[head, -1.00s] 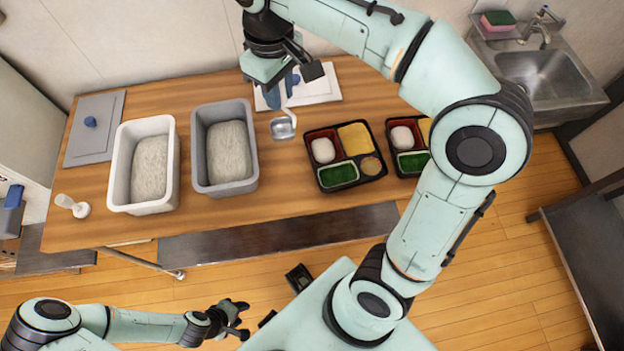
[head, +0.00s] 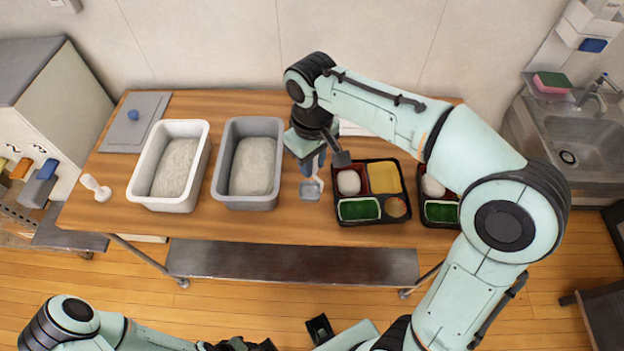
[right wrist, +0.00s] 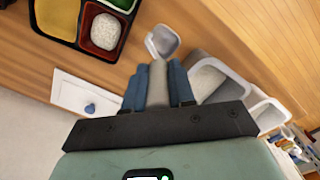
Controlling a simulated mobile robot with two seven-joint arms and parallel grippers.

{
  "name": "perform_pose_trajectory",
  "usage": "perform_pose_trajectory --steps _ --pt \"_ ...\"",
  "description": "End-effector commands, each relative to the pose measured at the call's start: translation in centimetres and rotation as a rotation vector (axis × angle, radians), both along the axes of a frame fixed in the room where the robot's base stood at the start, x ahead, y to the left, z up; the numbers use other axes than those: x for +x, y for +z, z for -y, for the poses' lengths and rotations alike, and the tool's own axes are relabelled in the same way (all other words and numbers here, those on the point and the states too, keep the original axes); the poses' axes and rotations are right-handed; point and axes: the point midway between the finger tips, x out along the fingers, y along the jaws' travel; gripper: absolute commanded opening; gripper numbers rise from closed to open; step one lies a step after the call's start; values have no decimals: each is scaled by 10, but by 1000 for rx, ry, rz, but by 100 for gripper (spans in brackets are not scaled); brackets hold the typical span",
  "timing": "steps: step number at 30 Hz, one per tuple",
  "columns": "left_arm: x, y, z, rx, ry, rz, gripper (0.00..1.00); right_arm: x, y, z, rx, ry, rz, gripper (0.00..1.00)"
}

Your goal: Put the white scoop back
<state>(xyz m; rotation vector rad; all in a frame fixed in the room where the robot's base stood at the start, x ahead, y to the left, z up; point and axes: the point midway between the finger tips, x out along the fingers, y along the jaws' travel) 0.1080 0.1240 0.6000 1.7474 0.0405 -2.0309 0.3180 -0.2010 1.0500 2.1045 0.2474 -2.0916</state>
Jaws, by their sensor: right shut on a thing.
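A white scoop (head: 95,187) lies at the left end of the table, beside the white bin (head: 201,160), apart from both grippers. My right gripper (head: 313,165) is shut on a grey scoop (head: 312,191), held bowl-down between the grey bin (head: 219,160) and a bento tray. In the right wrist view the grey scoop's handle (right wrist: 158,75) is between the blue fingers, its pale-lined bowl pointing away. Both bins hold rice. My left gripper (head: 240,345) is at the bottom edge, away from the table; its fingers are unclear.
A filled bento tray (head: 371,222) stands just right of the held scoop. A second tray (head: 440,224) is partly hidden by my right arm. A grey lid (head: 150,107) lies at the back left. A white lid (right wrist: 75,92) lies behind my right gripper. The table front is clear.

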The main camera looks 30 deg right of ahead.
Motion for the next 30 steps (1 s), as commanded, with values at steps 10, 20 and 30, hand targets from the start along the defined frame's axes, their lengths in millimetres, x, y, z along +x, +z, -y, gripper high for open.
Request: perform_pose_trajectory --steps 10,20,30 --pt "-4 -8 0 0 0 -4 43 -1 -41 0 -1 -1 -3 0" --pt "-5 -11 0 0 0 -6 43 0 -58 0 -1 0 2 0" --pt "-6 -13 0 0 0 -7 43 0 -62 0 -1 0 1 50"
